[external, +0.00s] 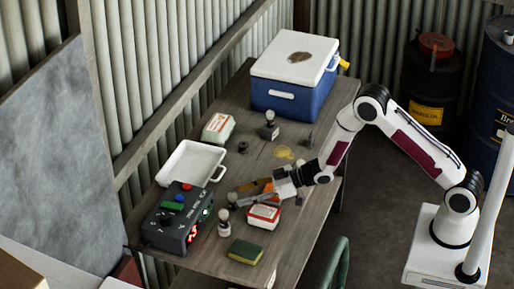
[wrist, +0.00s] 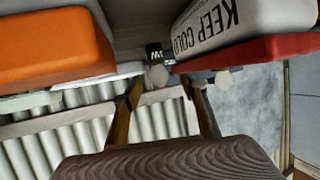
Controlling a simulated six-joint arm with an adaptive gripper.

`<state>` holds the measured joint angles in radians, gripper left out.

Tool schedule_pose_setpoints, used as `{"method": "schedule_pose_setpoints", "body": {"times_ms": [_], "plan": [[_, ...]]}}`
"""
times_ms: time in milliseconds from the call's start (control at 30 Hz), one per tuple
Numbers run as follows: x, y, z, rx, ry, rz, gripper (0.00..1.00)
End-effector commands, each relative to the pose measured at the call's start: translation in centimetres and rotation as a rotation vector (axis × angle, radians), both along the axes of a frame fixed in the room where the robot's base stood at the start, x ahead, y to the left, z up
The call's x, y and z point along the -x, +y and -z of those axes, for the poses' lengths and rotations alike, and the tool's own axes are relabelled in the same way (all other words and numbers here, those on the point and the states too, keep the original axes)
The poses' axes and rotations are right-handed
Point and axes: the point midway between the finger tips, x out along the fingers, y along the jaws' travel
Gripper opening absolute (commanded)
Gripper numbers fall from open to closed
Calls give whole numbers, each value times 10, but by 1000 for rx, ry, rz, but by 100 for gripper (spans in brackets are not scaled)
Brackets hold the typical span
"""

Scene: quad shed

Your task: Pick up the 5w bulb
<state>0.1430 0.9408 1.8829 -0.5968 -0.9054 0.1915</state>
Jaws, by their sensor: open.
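My gripper (external: 238,196) reaches left, low over the table, between an orange item and a red-and-white box. Its two fingers are apart in the wrist view (wrist: 160,86), with nothing seen gripped. A small bulb with a dark, labelled base (wrist: 153,52) and pale globe (wrist: 158,76) shows beyond and between the fingertips; only a "W" is partly readable. A second pale bulb (wrist: 223,80) is right of the right finger. In the external view, one bulb (external: 223,218) stands near the control box and another (external: 270,118) stands near the cooler. I cannot tell which is 5w.
The red-and-white "KEEP COLD" box (external: 263,216) is close on one side, the orange item (wrist: 55,45) on the other. A control box (external: 170,225), white tray (external: 193,160), sponge (external: 245,251), carton (external: 218,128) and blue cooler (external: 285,102) stand around.

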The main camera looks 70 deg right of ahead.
Motion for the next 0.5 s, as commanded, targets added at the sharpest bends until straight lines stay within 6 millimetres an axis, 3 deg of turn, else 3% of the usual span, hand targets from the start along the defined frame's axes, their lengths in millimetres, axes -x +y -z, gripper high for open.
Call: {"method": "schedule_pose_setpoints", "body": {"times_ms": [500], "plan": [[-37, 12, 14, 1, 1, -1, 43]]}}
